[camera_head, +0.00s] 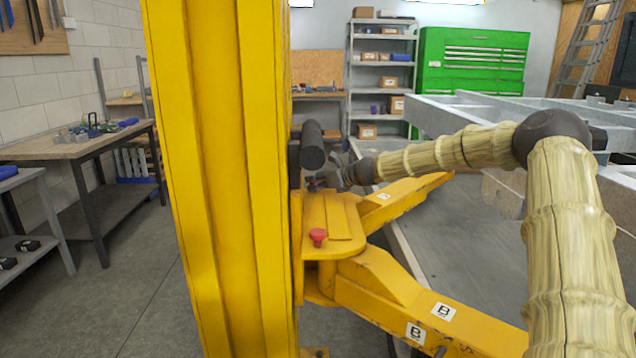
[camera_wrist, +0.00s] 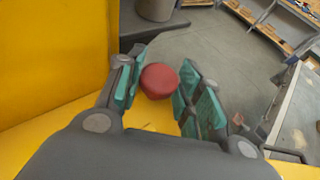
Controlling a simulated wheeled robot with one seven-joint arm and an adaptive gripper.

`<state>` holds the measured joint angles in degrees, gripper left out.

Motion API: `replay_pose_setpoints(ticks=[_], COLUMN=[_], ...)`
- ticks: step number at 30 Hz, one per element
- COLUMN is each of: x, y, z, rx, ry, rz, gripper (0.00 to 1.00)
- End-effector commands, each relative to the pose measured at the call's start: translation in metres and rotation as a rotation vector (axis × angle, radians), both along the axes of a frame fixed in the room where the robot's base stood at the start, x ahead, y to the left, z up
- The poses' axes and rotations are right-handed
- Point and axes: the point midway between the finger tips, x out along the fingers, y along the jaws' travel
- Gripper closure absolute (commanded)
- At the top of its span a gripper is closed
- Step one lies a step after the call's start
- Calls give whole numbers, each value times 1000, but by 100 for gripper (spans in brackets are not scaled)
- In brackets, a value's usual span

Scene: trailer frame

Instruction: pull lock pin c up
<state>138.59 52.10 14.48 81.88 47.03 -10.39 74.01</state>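A red knob (camera_wrist: 158,80), the round top of a lock pin, lies between the teal pads of my gripper (camera_wrist: 160,88) in the wrist view. The fingers stand open on either side of it; any gap to the pads is very small, and I cannot tell whether they touch. The pin's shaft is hidden below the knob. In the head view my gripper (camera_head: 322,182) is beside the yellow column, at the far end of the yellow carriage (camera_head: 330,215). Another red knob (camera_head: 318,237) stands on the nearer end of the carriage. No letter is readable at the gripped spot.
The tall yellow column (camera_head: 225,180) rises close left of my gripper. A dark cylinder (camera_head: 313,147) sticks out just above it. A grey trailer frame (camera_head: 480,115) stands to the right.

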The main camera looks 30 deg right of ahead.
Motion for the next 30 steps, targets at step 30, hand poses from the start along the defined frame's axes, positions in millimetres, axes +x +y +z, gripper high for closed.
replay_pose_setpoints(ticks=[30], x=[0], y=[-3], z=[37], rx=[-1], ry=[-3], rz=[-5], gripper=[100])
